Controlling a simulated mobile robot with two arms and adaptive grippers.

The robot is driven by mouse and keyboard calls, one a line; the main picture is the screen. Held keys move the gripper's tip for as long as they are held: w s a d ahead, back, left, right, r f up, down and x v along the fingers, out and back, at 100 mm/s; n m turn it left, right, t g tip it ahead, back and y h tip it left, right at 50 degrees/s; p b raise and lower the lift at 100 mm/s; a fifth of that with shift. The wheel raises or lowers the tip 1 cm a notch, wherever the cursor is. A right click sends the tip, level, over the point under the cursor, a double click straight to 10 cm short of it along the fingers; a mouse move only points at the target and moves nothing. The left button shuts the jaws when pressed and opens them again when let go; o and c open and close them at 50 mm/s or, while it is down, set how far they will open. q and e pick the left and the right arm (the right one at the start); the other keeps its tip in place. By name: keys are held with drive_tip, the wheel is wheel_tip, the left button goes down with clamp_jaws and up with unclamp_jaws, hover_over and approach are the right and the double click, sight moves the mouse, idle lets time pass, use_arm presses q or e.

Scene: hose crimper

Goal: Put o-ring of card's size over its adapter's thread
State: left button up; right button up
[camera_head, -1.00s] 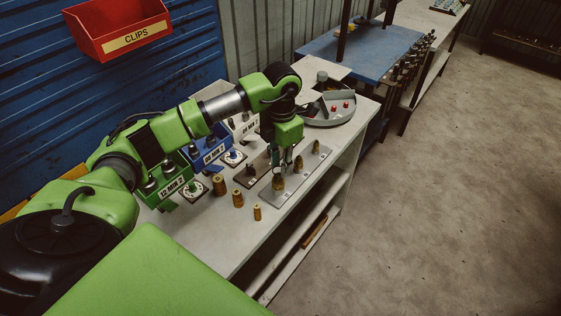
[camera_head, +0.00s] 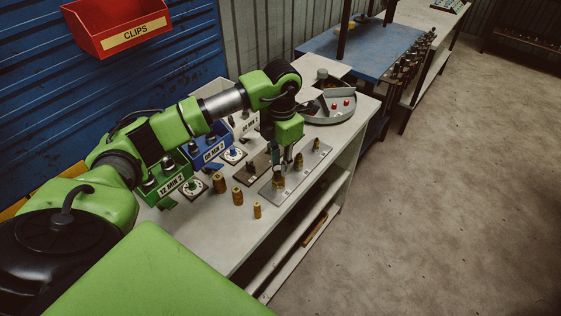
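My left gripper (camera_head: 285,162) points down over the nearest brass adapter (camera_head: 278,183) on the grey plate (camera_head: 297,179). Its fingertips are at or just above the adapter's top. Contact, the finger gap and any o-ring between the fingers are too small to make out. Two more brass adapters stand on the plate: a middle one (camera_head: 299,161) and a small far one (camera_head: 316,145). White cards with dark round pieces lie before the bins, one by the green bin (camera_head: 195,190) and one by the blue bin (camera_head: 234,157). My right gripper is not in view.
Three loose brass fittings stand left of the plate: large (camera_head: 219,184), medium (camera_head: 238,196) and small (camera_head: 257,211). A dark plate (camera_head: 251,172) lies beside them. A round grey tray (camera_head: 326,117) with red pieces stands at the back. The bench's right edge is close to the plate.

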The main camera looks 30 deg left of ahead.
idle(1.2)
use_arm(q)
drive_tip(key=shift+f+b, duration=1)
drive_tip(key=o, duration=0.7)
drive_tip(key=shift+r, duration=0.1)
wheel_tip(320, 180, up, 12)
drive_tip(key=shift+f, duration=0.1)
